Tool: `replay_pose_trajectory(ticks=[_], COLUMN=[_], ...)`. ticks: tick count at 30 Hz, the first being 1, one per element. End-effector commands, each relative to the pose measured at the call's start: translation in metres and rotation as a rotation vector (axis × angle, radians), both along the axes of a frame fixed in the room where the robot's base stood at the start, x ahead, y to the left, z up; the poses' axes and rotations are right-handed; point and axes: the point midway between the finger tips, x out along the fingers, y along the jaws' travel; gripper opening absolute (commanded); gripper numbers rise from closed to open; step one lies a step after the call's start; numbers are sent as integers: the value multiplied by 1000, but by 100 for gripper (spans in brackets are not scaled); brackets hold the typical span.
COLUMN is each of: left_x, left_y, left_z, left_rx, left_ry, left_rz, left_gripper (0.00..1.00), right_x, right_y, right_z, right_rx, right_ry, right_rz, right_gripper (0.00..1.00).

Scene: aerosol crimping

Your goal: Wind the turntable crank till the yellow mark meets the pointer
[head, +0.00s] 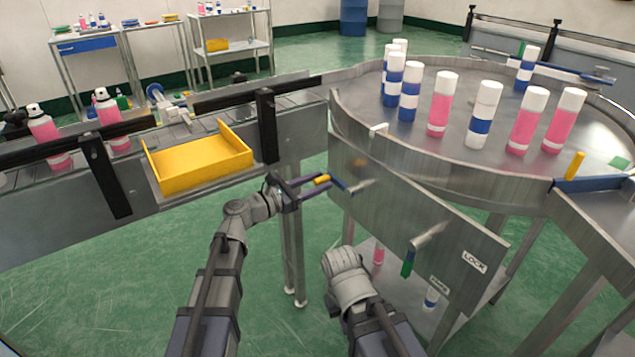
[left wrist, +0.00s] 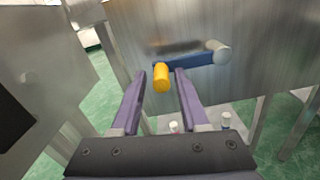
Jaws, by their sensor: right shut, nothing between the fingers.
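The turntable (head: 455,165) is a round metal table with a raised rim. Its crank on the front panel has a blue arm (left wrist: 190,61) and a yellow handle (head: 322,180). My left gripper (head: 308,188) is open at the handle.
Pink and blue-white cans (head: 441,104) stand on the turntable. A yellow tray (head: 197,164) and conveyor with pink cans are left. Green floor is open below.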

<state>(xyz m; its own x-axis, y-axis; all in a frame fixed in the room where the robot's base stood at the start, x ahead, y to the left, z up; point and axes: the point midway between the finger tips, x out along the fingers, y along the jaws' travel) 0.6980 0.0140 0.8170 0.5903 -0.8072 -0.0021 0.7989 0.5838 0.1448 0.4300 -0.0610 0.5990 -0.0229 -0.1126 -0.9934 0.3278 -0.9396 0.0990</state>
Motion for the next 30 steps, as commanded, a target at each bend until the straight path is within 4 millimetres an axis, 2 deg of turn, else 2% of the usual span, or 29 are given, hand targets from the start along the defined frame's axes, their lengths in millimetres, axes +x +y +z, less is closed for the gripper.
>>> replay_pose_trajectory(ticks=[11, 22, 30], left_x=[-4, -37, -46], left_y=[3, 49, 63], left_z=[1, 0, 0], left_rx=[-2, -2, -1], left_ry=[0, 0, 0], left_rz=[-1, 1, -1], left_gripper=[53, 53, 53], right_x=[0, 0, 0], right_y=[0, 0, 0], right_z=[0, 0, 0], right_rx=[0, 0, 0], right_ry=[0, 0, 0], right_rz=[0, 0, 0], right_gripper=[0, 0, 0])
